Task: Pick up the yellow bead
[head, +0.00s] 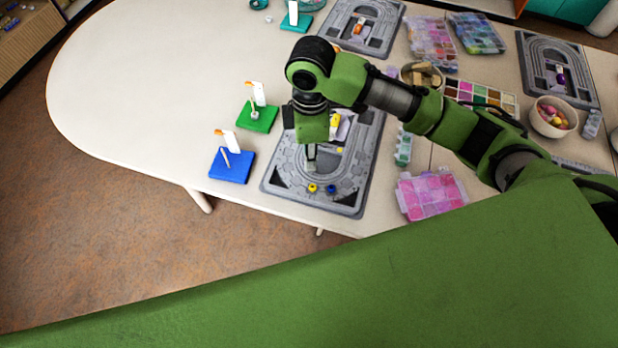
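A yellow bead (312,187) lies on the near part of the grey bead board (272,185). A dark blue bead (331,189) lies just to its right on the same board. My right gripper (311,166) points down over the board, a little beyond the yellow bead in the picture and apart from it. Its fingers look close together, but whether they are open or shut cannot be told. Two other small yellow items, one at the board's middle (340,150) and one beside the gripper body (335,121), also show. My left gripper is not in view.
A blue stand (232,172) and a green stand (262,122) with white cards are left of the board. A pink bead box (430,196) is at its right. My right arm covers part of the table. The table's left side is clear.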

